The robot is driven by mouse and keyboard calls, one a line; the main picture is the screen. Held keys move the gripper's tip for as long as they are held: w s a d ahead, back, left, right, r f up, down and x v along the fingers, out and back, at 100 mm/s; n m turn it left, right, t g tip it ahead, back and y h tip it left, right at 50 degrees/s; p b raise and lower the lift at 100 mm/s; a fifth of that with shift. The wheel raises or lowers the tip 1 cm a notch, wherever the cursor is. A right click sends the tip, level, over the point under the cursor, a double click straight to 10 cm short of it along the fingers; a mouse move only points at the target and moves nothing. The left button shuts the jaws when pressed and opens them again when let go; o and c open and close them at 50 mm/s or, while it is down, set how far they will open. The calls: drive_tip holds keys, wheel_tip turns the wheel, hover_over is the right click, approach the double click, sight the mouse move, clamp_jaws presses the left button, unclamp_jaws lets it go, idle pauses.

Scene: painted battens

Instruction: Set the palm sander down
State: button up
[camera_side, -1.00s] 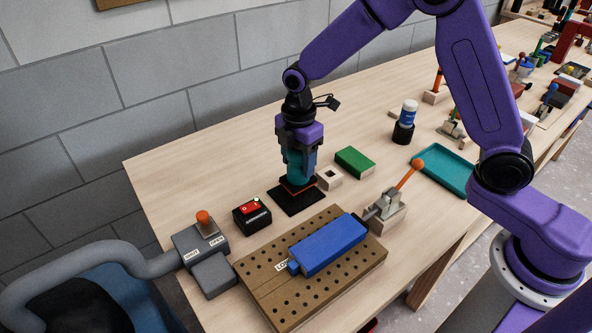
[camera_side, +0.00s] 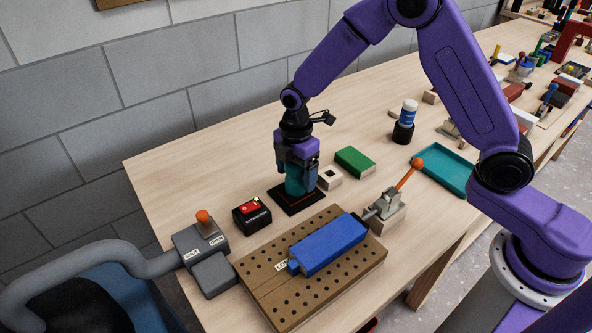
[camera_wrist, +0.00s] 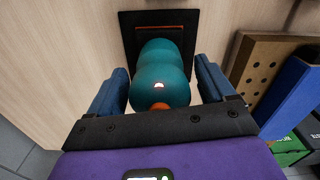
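The palm sander (camera_side: 296,183) has a rounded teal body. It stands upright on a square black pad (camera_side: 281,203), and a thin orange edge shows at its base. In the wrist view the sander (camera_wrist: 160,72) lies between my two blue fingers, with a narrow gap on each side. The pad (camera_wrist: 130,24) shows beyond it. My gripper (camera_side: 299,175) is open around the upper part of the sander, pointing down.
A red-lit switch box (camera_side: 252,215), a pale block with a square hole (camera_side: 329,178) and a green block (camera_side: 354,162) stand near the pad. A perforated board (camera_side: 350,275) with a blue block (camera_side: 328,245) lies in front.

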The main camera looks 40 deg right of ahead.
drive_tip(key=shift+r, duration=0.1)
wheel_tip(320, 180, up, 12)
drive_tip(key=shift+r, duration=0.1)
drive_tip(key=s+d+m, duration=0.3)
drive_tip(key=s+d, duration=0.3)
drive_tip(key=s, duration=0.9)
drive_tip(key=s+d+r+m, duration=0.1)
drive_tip(key=s+d+m, duration=0.3)
drive_tip(key=s, duration=1.2)
drive_tip(key=shift+d, duration=0.85)
idle(0.3)
